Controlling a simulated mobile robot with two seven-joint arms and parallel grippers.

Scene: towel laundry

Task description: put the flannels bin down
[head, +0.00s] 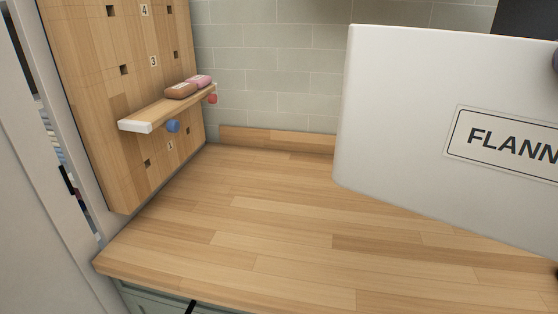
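The flannels bin (400,120) is a large white box at the right of the head view, cut off by the right edge. Its front carries a label (505,140) of which "FLANN" is readable. It looks tilted, its lower edge sloping down to the right. It shows in front of the wooden counter (250,230); I cannot tell whether it touches the counter. Neither gripper is clearly in view. Small dark parts show at the right edge beside the bin, too cropped to identify.
A wooden pegboard (130,60) with numbered rows stands at the left. Its small shelf (150,115) holds a brown and a pink item (199,81), with blue and red pegs below. The left and middle counter is clear. A grey tiled wall (265,60) stands behind.

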